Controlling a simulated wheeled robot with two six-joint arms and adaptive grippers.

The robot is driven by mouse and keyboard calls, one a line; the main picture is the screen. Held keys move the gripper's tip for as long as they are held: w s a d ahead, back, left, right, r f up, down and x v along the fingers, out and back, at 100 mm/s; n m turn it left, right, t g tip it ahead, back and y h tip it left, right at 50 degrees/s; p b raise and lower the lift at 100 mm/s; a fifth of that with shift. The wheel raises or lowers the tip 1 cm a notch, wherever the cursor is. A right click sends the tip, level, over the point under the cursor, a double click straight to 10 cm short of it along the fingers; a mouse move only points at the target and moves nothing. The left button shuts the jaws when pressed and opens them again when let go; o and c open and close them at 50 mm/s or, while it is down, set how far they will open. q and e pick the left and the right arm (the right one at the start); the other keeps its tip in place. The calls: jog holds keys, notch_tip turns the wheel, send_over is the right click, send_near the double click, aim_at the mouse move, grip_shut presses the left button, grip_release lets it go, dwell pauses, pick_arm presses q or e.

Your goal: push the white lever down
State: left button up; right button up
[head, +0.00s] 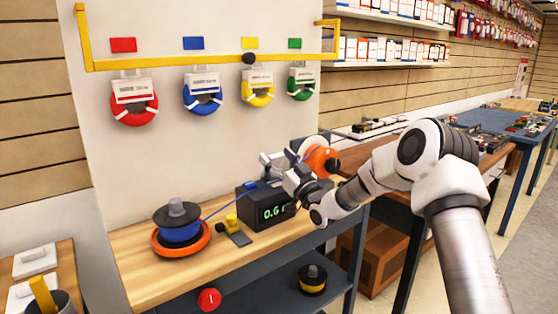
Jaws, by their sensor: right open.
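A black box (249,207) with a green digital display stands on the wooden bench (135,258). My right gripper (272,166) is open, just above the box, with its arm coming in from the right. The gripper covers the top and right part of the box. I cannot clearly tell a white lever apart from the pale gripper parts there, and I cannot tell whether they touch. A blue cable (225,203) runs from a blue spool (180,232) with an orange base to the box. My left gripper is not in view.
An orange reel (322,158) is right behind the gripper. A yellow-and-black part (232,222) sits left of the box. Coloured cable coils (134,103) hang on the wall panel. The bench's near left is clear.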

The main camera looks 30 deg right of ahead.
jog(key=v, duration=1.2)
